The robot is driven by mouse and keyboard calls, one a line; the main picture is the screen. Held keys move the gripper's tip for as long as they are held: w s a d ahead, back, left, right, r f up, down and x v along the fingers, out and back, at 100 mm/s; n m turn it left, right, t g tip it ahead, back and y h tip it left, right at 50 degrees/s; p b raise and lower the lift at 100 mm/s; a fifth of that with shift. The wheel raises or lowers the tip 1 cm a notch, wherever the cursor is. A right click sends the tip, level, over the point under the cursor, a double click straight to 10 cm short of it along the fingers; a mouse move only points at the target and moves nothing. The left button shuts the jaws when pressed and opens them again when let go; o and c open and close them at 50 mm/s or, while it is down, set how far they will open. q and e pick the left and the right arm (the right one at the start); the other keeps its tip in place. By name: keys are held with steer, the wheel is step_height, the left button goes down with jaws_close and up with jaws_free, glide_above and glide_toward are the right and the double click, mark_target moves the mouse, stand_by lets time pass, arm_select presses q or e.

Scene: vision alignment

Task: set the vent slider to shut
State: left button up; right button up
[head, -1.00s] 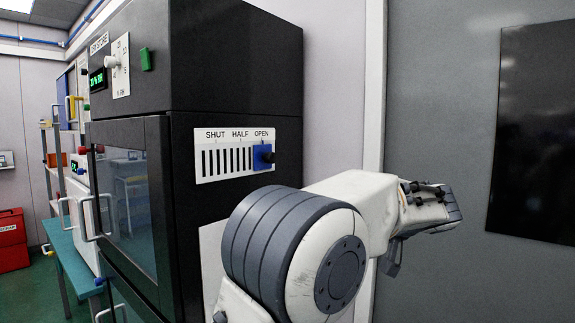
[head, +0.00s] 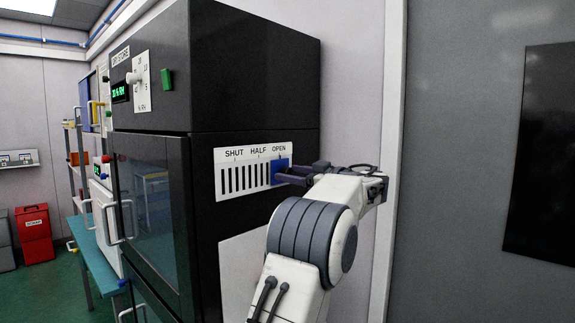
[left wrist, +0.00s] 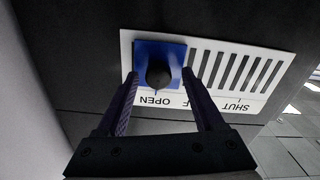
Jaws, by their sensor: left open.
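The vent plate (head: 226,191) is white with dark slots and the labels SHUT, HALF and OPEN, on the side of the black cabinet. The blue slider (head: 281,164) is at the OPEN end. In the left wrist view the slider (left wrist: 176,52) shows with its dark round knob (left wrist: 158,74), and the plate appears upside down. My left gripper (head: 279,176) is at the slider in the head view. In the left wrist view the left gripper (left wrist: 161,80) is open, with one finger on each side of the knob. Whether a finger touches the knob is unclear. My right gripper is not in view.
The black cabinet (head: 255,60) carries a white dial panel (head: 141,85), a green switch (head: 167,79) and glass doors with white handles. A grey wall panel with a dark screen (head: 545,150) is at right. A red bin (head: 35,235) stands far left.

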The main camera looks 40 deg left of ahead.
arm_select(q)
steer(key=shift+a, duration=0.7)
jaws_close()
steer(key=shift+f, duration=0.1)
stand_by(0.9)
